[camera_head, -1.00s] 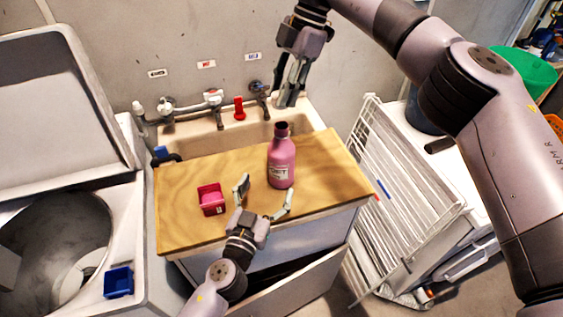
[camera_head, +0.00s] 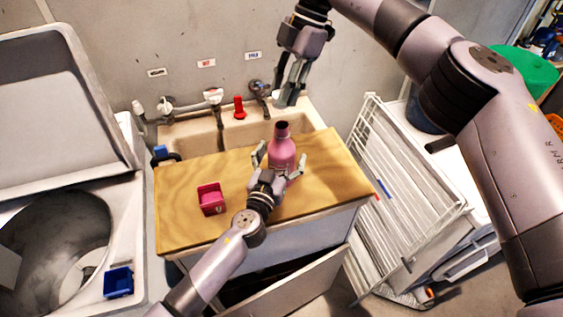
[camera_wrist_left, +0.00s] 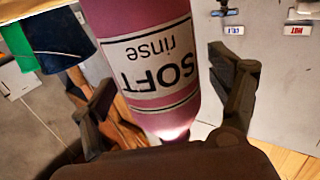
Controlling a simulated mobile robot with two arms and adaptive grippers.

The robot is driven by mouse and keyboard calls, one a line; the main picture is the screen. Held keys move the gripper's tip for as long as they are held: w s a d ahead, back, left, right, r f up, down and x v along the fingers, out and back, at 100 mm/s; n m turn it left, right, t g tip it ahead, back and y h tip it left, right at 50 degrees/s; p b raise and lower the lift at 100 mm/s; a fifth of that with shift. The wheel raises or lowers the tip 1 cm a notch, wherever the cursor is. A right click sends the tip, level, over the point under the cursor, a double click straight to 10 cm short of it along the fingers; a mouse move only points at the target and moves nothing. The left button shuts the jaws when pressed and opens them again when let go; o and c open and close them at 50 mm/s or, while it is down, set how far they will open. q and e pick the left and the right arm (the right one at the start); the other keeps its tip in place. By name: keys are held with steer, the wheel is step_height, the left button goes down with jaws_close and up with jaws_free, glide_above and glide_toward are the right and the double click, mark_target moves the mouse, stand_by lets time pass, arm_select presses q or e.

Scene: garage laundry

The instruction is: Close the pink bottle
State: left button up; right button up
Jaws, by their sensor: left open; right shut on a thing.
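The pink bottle (camera_head: 283,150) stands upright on the wooden board, with a dark open neck. In the left wrist view the bottle (camera_wrist_left: 152,100) fills the middle, its "SOFT rinse" label upside down. My left gripper (camera_head: 281,159) is open, with one finger on each side of the bottle; in the wrist view a gap shows between the bottle and its fingers (camera_wrist_left: 165,95). My right gripper (camera_head: 289,97) is above and behind the bottle, shut on a small pale piece (camera_head: 280,99), perhaps the cap, mostly hidden by the fingers.
The wooden board (camera_head: 235,175) lies over part of the sink (camera_head: 190,138). A small pink-red box (camera_head: 211,199) sits on it to the left. Taps (camera_head: 212,98) and a red object (camera_head: 239,108) are behind. A white drying rack (camera_head: 395,185) stands to the right.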

mark_target(281, 124)
arm_select(q)
steer(key=c, duration=1.8)
arm_select(e)
steer(key=shift+f, duration=2.5)
steer(key=shift+f, duration=0.9)
steer(key=shift+f, duration=0.55)
arm_select(q)
jaws_close()
arm_select(e)
steer(key=m+t, duration=0.1)
steer(key=m, duration=0.1)
steer(key=m+t, duration=0.1)
steer(key=m, duration=0.2)
steer(key=shift+s+d, duration=0.1)
steer(key=shift+d, duration=0.1)
steer(key=m+t, duration=0.1)
steer(key=m, duration=0.3)
steer(key=shift+a+m+t, duration=0.1)
steer(key=shift+m+t, duration=0.3)
